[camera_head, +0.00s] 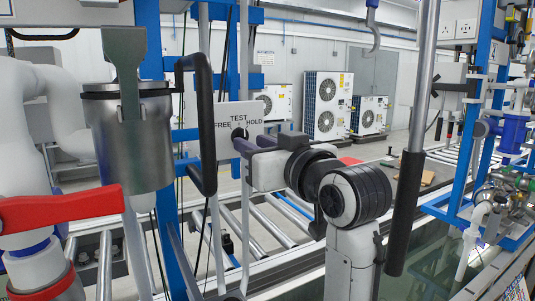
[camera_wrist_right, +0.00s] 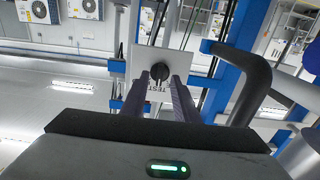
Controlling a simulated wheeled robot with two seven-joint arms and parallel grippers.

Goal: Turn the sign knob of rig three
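The sign plate (camera_head: 222,116) is a pale square lettered TEST, FREE and HOLD, fixed on the upright frame. Its dark round knob (camera_head: 239,133) sits at the plate's middle. My right gripper (camera_head: 243,146) comes in from the right, its fingertips at the knob and partly covering it. In the right wrist view the plate (camera_wrist_right: 189,66) shows upside down, and the knob (camera_wrist_right: 160,68) appears between the two parted fingertips (camera_wrist_right: 161,80). Gaps seem to show on either side, so the fingers look open around it. Contact is hard to tell. My left gripper is out of view.
A dark curved handle (camera_head: 207,120) stands just left of the plate. A metal canister (camera_head: 133,135) and a red lever (camera_head: 62,208) are further left. A long pole with a dark grip (camera_head: 403,213) hangs right of my right arm. Blue frames and rollers surround the spot.

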